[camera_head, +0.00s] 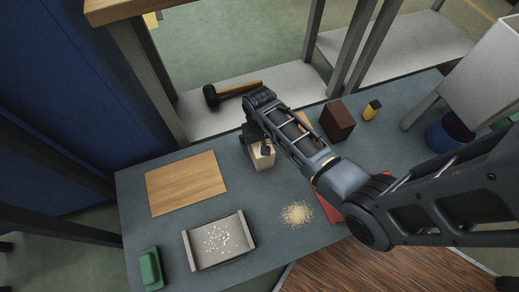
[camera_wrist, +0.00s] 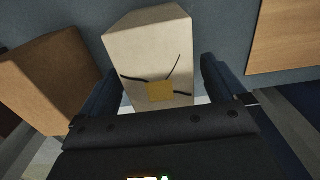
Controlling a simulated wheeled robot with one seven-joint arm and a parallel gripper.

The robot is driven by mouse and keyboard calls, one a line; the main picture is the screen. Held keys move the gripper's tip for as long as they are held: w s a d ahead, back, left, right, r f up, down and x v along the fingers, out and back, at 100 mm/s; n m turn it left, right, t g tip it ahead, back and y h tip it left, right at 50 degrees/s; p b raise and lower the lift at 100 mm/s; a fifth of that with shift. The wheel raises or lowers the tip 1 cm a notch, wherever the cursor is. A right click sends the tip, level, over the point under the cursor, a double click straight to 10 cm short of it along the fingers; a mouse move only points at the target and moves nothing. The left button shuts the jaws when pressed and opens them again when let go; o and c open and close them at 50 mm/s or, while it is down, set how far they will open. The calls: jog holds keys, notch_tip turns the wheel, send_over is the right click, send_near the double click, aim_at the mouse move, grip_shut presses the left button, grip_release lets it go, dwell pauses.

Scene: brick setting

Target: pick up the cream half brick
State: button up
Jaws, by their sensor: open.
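The cream half brick (camera_head: 262,158) stands on the grey table under my gripper in the head view, partly hidden by it. In the wrist view the cream half brick (camera_wrist: 150,55) lies between the two fingers, with dark lines and a small yellow patch on its face. My gripper (camera_wrist: 160,85) is open, one finger on either side of the brick. Small gaps show beside the brick, so the fingers look apart from it. In the head view my gripper (camera_head: 258,146) is over the brick.
An orange-brown block (camera_wrist: 52,75) stands close on the left in the wrist view. A wooden board (camera_head: 186,183), a grey tray (camera_head: 190,252) with white bits and a green object (camera_head: 150,268) lie left. A dark red brick (camera_head: 338,120) and a yellow item (camera_head: 372,110) stand right.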

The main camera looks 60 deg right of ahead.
notch_tip(320, 180, down, 2)
jog(key=shift+f, duration=0.1)
jog(key=shift+c, duration=0.5)
jog(key=c, duration=1.3)
jog(key=shift+c, duration=0.8)
jog(key=shift+r, duration=0.2)
